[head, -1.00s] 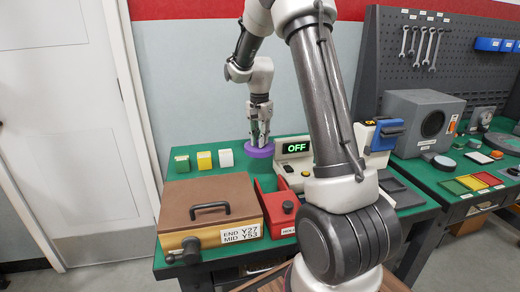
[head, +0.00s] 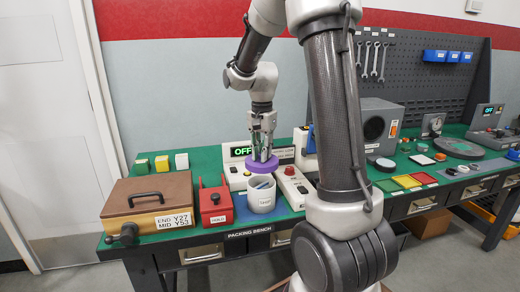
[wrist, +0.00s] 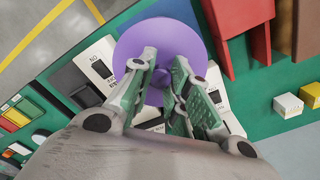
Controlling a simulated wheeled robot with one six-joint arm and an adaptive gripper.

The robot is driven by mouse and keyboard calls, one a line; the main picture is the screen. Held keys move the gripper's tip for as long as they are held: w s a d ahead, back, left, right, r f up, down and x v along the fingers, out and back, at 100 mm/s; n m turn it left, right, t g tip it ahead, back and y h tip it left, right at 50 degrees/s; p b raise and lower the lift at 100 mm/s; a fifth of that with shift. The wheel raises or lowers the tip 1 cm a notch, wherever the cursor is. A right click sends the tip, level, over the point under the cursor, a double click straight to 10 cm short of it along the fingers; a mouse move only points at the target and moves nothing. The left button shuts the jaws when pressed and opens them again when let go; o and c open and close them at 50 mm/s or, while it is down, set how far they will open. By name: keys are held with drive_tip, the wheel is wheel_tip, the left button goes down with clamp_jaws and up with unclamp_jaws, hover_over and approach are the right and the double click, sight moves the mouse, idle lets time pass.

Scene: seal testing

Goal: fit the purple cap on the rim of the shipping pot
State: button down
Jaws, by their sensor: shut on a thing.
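The purple cap (head: 262,165) is a round disc with a raised knob in the middle. My gripper (head: 263,156) is shut on the knob and holds the cap from above. In the wrist view the cap (wrist: 150,38) lies between and beyond the fingertips (wrist: 165,85). The pot is hidden in the wrist view.
A device reading OFF (head: 238,160) is behind the pot. A red box (head: 215,204) and a brown-lidded case (head: 150,200) stand to the left. A switch panel (head: 294,185) is close on the right. The green bench (head: 207,165) has bare patches at the back left.

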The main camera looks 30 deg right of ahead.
sight(261, 173)
drive_tip(key=shift+f, duration=1.85)
drive_tip(key=shift+f, duration=2.3)
drive_tip(key=c, duration=1.3)
unclamp_jaws()
drive_tip(key=shift+r, duration=3.45)
